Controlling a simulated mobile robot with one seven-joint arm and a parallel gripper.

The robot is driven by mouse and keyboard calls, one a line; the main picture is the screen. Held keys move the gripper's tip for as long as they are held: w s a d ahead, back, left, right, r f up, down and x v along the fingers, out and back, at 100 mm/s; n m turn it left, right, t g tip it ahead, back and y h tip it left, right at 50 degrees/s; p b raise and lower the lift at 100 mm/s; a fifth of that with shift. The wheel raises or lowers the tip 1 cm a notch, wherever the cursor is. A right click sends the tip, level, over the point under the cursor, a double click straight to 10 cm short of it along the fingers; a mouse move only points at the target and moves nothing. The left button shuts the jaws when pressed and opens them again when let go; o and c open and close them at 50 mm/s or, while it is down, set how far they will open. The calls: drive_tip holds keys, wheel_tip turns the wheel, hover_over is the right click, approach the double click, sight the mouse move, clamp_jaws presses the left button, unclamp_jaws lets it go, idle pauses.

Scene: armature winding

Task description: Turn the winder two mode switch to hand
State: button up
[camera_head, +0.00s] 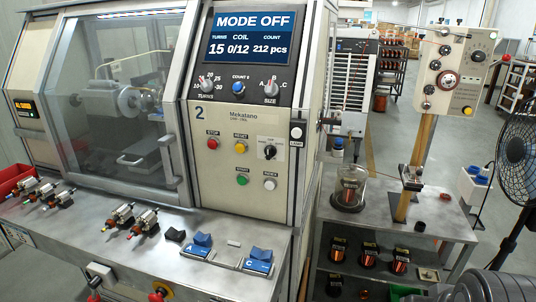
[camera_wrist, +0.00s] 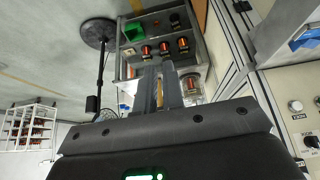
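The winder two panel (camera_head: 240,150) carries a "2" and the name Mekatano. Its mode switch is a black rotary knob (camera_head: 270,151) on a white plate, right of the red stop and yellow reset buttons. The screen (camera_head: 252,35) above reads MODE OFF. In the wrist view the switch (camera_wrist: 312,141) shows at the right edge, partly cut off. My gripper (camera_wrist: 162,72) points toward the side shelf, away from the panel. A narrow gap shows between its fingers, with nothing held. The gripper is outside the head view.
A metal bench (camera_head: 130,262) with coil parts and blue blocks juts out below the panel. A shelf cart (camera_head: 400,220) with copper spools and a glass jar stands to the right. A black fan (camera_head: 515,150) is at the far right.

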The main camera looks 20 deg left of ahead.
drive_tip(key=shift+o, duration=0.7)
drive_tip(key=shift+w+n, duration=0.25)
drive_tip(key=shift+n, duration=0.25)
drive_tip(key=o, duration=0.3)
drive_tip(key=w+n+h, duration=0.1)
drive_tip(key=n, duration=0.1)
drive_tip(key=w+n+h, duration=0.1)
drive_tip(key=n, duration=0.1)
drive_tip(key=shift+w+r+g, duration=0.1)
drive_tip(key=shift+w+g, duration=0.1)
drive_tip(key=shift+g, duration=0.1)
drive_tip(key=shift+o, duration=0.3)
drive_tip(key=w+n, duration=0.1)
drive_tip(key=n, duration=0.1)
drive_tip(key=w+a+r+n+h, duration=0.1)
drive_tip(key=n, duration=0.1)
drive_tip(key=w+n+t+h, duration=0.1)
drive_tip(key=w, duration=0.1)
drive_tip(key=shift+a+r+n, duration=0.15)
drive_tip(key=shift+r+n, duration=0.1)
drive_tip(key=shift+n, duration=0.15)
drive_tip(key=n+t+y, duration=0.4)
drive_tip(key=n+t, duration=0.8)
drive_tip(key=n, duration=1.3)
approach(268, 153)
drive_tip(key=w, duration=0.9)
drive_tip(key=shift+w, duration=0.1)
drive_tip(key=shift+c, duration=0.5)
